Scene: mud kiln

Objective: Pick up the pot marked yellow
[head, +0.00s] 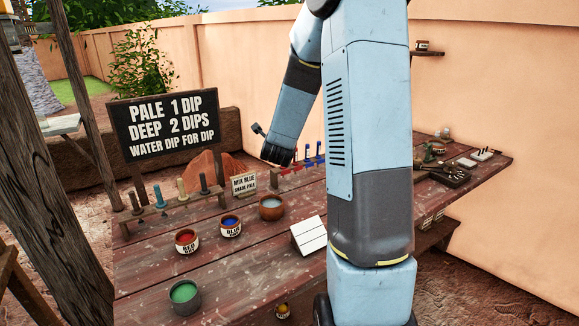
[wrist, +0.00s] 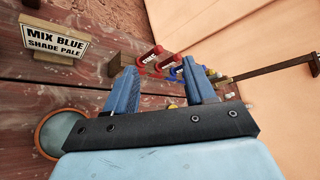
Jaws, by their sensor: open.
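A small pot with a yellowish top and a pale label (head: 283,311) sits at the bottom edge of the head view, partly cut off. Its label is too small to read, but it is the only pot there that looks yellow. My gripper (head: 279,160) is far from it, over the back of the table by the rack of coloured tools. In the wrist view my gripper (wrist: 161,85) is open, with nothing between its two blue fingers. The yellowish pot cannot be made out in the wrist view.
A red pot (head: 187,242), a blue pot (head: 230,227), a green pot (head: 185,296) and a terracotta bowl (head: 271,208) stand on the table. A white block (head: 308,237) lies right of them. A "MIX BLUE SHADE PALE" sign (head: 244,184) stands behind.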

